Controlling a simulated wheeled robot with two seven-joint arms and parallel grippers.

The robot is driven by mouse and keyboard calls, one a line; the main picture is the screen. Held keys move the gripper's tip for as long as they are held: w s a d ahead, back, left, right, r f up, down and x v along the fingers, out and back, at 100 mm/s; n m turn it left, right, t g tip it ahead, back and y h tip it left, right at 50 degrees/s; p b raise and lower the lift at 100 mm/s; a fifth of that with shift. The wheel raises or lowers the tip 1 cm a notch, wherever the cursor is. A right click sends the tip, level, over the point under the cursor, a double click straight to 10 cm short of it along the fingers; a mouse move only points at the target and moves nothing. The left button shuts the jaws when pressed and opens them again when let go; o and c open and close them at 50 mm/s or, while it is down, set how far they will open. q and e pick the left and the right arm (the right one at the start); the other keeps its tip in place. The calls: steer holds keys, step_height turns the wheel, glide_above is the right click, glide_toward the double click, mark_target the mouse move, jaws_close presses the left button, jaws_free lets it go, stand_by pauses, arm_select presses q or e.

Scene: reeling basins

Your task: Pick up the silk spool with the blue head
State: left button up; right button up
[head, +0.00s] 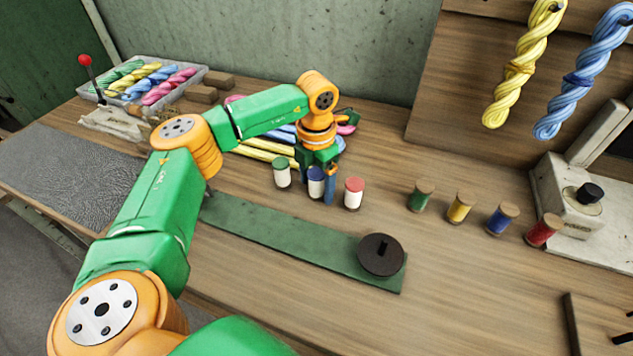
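The silk spool with the blue head (315,187) is white and stands upright on the wooden table, in a row between a white spool with a green head (282,178) and one with a red head (353,198). My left gripper (321,187) points down at the blue-headed spool. One blue finger shows close along the spool's right side; the other finger is not clearly seen. I cannot tell whether the fingers touch the spool. My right gripper is not in view.
A green strip (270,228) with a black disc (380,255) lies in front. Several thread spools (460,208) stand to the right, near a white device (575,205). Yellow and blue skeins (265,152) lie behind my gripper. A tray of skeins (150,60) stands back left.

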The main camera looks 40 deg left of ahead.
arm_select(q)
jaws_close()
steer(key=shift+r, duration=0.1)
